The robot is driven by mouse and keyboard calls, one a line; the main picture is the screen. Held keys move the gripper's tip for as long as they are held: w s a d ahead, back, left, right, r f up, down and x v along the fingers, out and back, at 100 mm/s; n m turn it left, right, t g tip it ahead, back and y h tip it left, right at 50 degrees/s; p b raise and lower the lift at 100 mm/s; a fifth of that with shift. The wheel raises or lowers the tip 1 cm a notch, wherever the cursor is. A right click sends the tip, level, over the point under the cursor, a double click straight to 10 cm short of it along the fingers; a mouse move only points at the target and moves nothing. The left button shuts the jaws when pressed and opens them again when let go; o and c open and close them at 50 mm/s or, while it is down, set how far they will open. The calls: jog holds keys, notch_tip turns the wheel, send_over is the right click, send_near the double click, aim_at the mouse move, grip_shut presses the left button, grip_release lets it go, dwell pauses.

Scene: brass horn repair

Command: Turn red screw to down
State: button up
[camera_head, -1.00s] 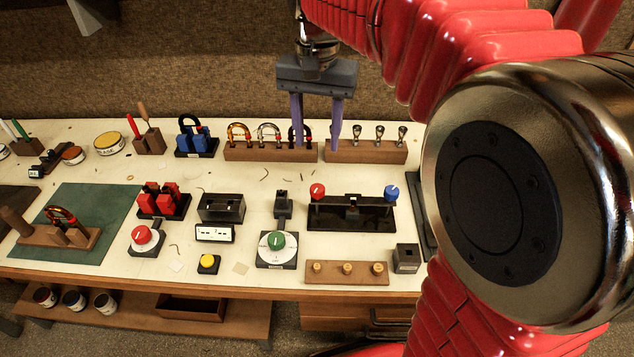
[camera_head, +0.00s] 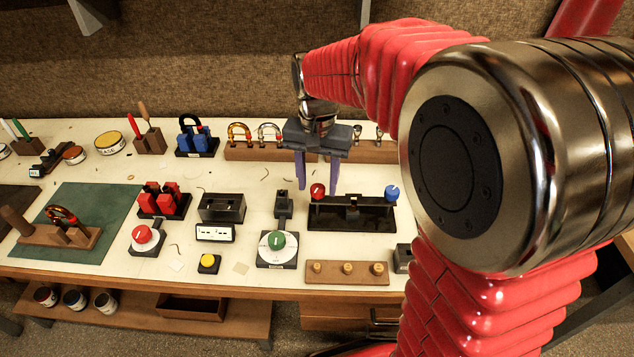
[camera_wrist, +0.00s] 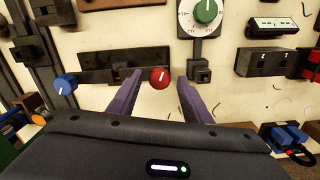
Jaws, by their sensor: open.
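The red screw (camera_head: 317,192) is a round red knob with a white line, at the left end of a black fixture (camera_head: 350,217). A blue knob (camera_head: 392,193) with a white line stands at its right end. In the wrist view the red screw (camera_wrist: 159,77) lies between my fingertips, and its white line looks nearly upright, slightly tilted. The blue knob (camera_wrist: 65,84) is at the left there. My gripper (camera_head: 317,191) is open, pointing down, with a purple finger on either side of the red screw. I cannot tell whether the fingers touch it.
A green dial (camera_head: 277,241) and another red knob (camera_head: 142,234) on a square base stand left of the fixture. A wooden block with pegs (camera_head: 347,272) lies in front. A wooden rack (camera_head: 270,154) with rings stands behind. A yellow button (camera_head: 208,262) is at the front.

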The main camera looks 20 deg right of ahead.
jog(key=shift+f, duration=0.4)
jog(key=shift+c, duration=0.2)
jog(key=c, duration=1)
jog(key=shift+n, duration=0.3)
jog(key=shift+n, duration=2.1)
jog(key=shift+c, duration=0.2)
jog(key=o, duration=1.1)
